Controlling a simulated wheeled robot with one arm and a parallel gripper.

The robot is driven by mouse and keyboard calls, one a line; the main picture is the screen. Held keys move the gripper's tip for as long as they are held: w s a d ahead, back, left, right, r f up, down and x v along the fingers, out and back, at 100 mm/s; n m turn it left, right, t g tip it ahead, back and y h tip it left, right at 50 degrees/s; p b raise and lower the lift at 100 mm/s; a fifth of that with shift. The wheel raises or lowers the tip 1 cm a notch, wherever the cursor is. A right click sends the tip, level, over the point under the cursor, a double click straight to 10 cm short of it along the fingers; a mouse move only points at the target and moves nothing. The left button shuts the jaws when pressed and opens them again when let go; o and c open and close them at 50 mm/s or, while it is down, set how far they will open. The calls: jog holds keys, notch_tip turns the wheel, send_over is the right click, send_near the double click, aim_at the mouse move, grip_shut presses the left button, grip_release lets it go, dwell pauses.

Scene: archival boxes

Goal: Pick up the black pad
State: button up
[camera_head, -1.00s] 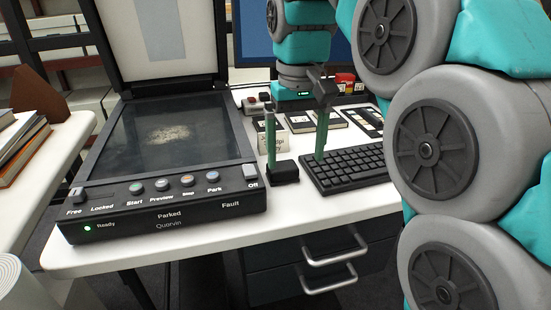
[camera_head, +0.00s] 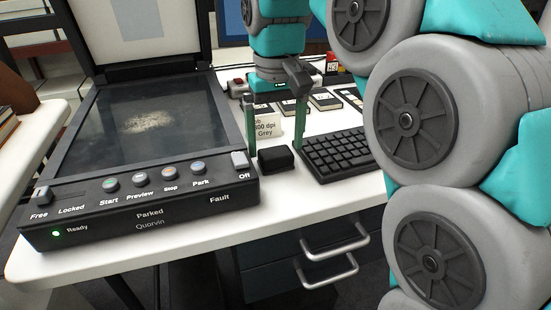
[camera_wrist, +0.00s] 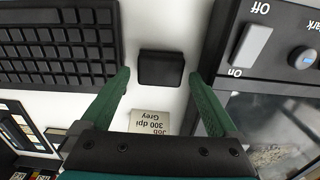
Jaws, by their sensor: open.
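The black pad (camera_head: 276,159) is a small dark block on the white desk, between the scanner and the keyboard. In the wrist view the black pad (camera_wrist: 161,69) lies just beyond the fingertips, roughly centred between them. My gripper (camera_head: 274,152) is open, with its two green fingers spread either side of the pad's line in the head view. In the wrist view my gripper (camera_wrist: 160,80) is open and empty. I cannot tell the exact height of the fingertips above the desk.
The flatbed scanner (camera_head: 142,208) stands close on the left with its lid raised. The black keyboard (camera_head: 337,155) is close on the right. A label card (camera_head: 266,126) reading "300 dpi Grey" stands behind the pad. The desk front (camera_head: 290,200) is clear.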

aim_at(276, 152)
jog(key=shift+f, duration=1.55)
jog(key=c, duration=1.3)
jog(key=shift+o, duration=0.2)
jog(key=shift+r, duration=0.15)
